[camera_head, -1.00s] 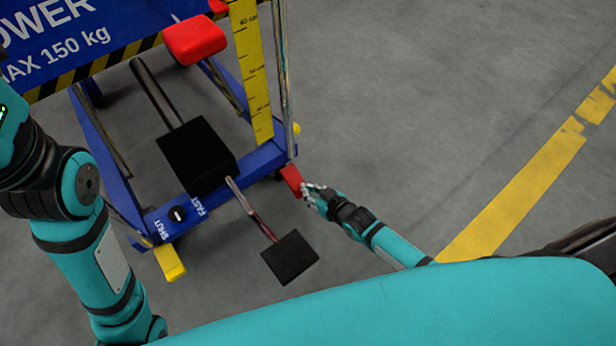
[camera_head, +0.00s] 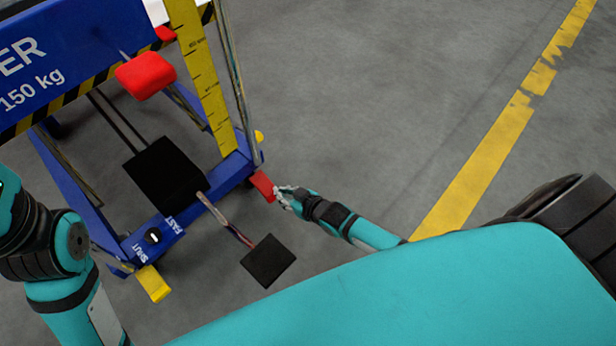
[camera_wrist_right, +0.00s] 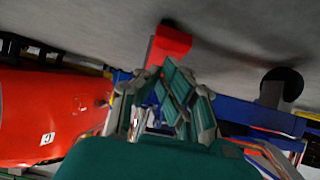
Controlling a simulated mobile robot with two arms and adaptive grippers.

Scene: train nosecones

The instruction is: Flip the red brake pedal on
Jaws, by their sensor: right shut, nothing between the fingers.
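The red brake pedal (camera_head: 262,186) sticks out at the near right corner of the blue lift trolley. It also shows in the right wrist view (camera_wrist_right: 170,43), at the top just beyond the fingers. My right gripper (camera_head: 281,193) is shut and empty, its fingertips right beside the pedal. In the right wrist view the right gripper (camera_wrist_right: 172,85) has its fingertips just below the pedal; I cannot tell whether they touch it. My left arm comes in at the left edge, but its gripper is out of the picture.
The blue lift trolley (camera_head: 210,175) carries a yellow ruler (camera_head: 203,80) and a red block (camera_head: 145,75). A black foot pad (camera_head: 268,261) on a bar and a yellow pedal (camera_head: 153,284) stick out in front. Grey floor to the right is clear, with a yellow line (camera_head: 480,160).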

